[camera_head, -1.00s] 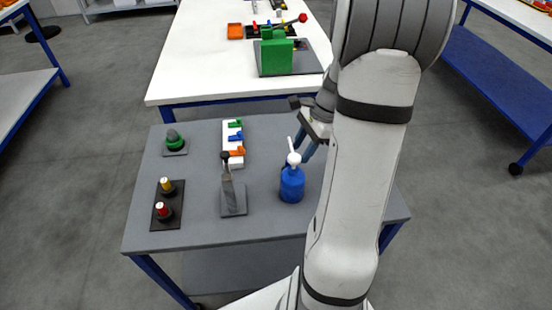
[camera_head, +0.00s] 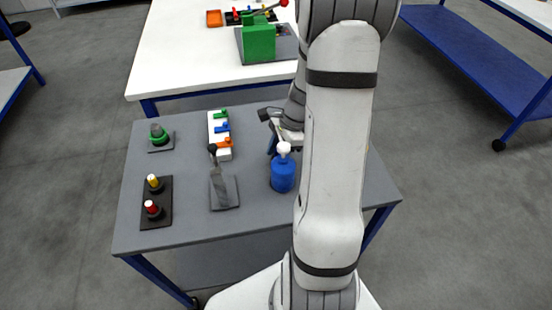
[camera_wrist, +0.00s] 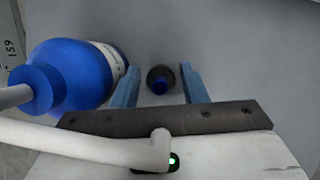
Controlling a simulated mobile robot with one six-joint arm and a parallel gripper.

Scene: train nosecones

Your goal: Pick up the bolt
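The bolt (camera_wrist: 160,78) shows in the wrist view as a small dark round piece with a blue middle, seen end-on. I take this piece to be the bolt. My gripper (camera_wrist: 159,67) is open, with one blue finger on each side of it and a gap to each finger. Whether the fingertips reach down to its height is hard to tell. In the head view my gripper (camera_head: 273,138) is low over the grey table, behind the blue bottle, mostly hidden by my arm. The bolt is hidden there.
The blue bottle (camera_head: 283,174) with a white pump stands close by; in the wrist view the bottle (camera_wrist: 72,75) is just left of the left finger. The lever (camera_head: 222,185), white switch block (camera_head: 213,133) and button box (camera_head: 156,205) stand left on the grey table (camera_head: 190,235).

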